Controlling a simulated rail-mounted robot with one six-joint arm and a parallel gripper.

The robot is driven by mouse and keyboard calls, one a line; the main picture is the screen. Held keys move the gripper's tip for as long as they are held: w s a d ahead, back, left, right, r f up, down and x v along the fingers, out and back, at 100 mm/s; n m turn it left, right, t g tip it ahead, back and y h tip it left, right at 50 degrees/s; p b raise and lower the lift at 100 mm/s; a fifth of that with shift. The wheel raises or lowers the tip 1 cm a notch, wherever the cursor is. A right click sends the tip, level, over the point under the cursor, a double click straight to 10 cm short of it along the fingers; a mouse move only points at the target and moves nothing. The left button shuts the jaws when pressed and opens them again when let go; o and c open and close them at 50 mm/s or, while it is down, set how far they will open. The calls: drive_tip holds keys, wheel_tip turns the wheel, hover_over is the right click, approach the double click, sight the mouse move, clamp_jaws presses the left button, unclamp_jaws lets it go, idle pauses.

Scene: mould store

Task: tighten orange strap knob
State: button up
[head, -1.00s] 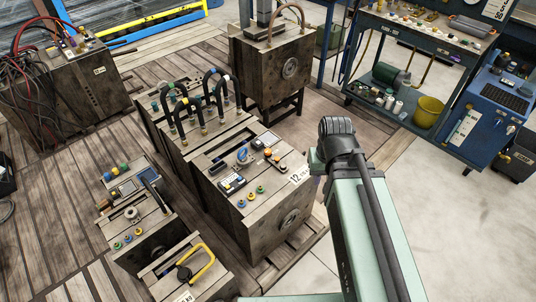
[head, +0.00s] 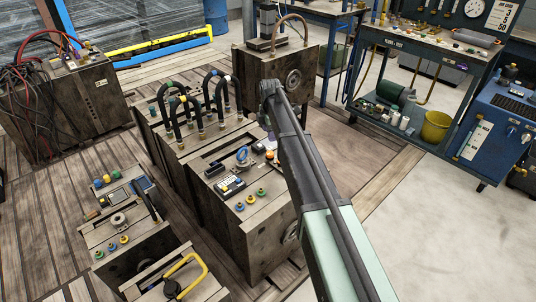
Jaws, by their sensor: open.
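A small orange knob (head: 270,154) shows on top of the wooden mould block (head: 222,211) in the middle, right beside my arm in the head view. I take it for the strap knob, but the strap itself is too small to make out. My arm rises from the bottom right to a dark joint above the block and covers the block's right side. My gripper is not visible; the arm's far end is hidden behind its own links.
Black hose loops (head: 205,100) stand up behind the knob. A blue ring (head: 242,154) and several coloured knobs share the block top. A yellow handle (head: 190,275) sits front left. A workbench (head: 425,55) and blue cabinet (head: 497,130) stand at right, with clear floor before them.

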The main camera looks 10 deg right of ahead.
sight(270, 153)
wheel_tip(270, 153, down, 11)
drive_tip(key=b, duration=1)
drive_tip(key=shift+r, duration=0.2)
drive_tip(key=shift+r, duration=0.1)
drive_tip(key=shift+c, duration=0.2)
drive_tip(key=c, duration=0.9)
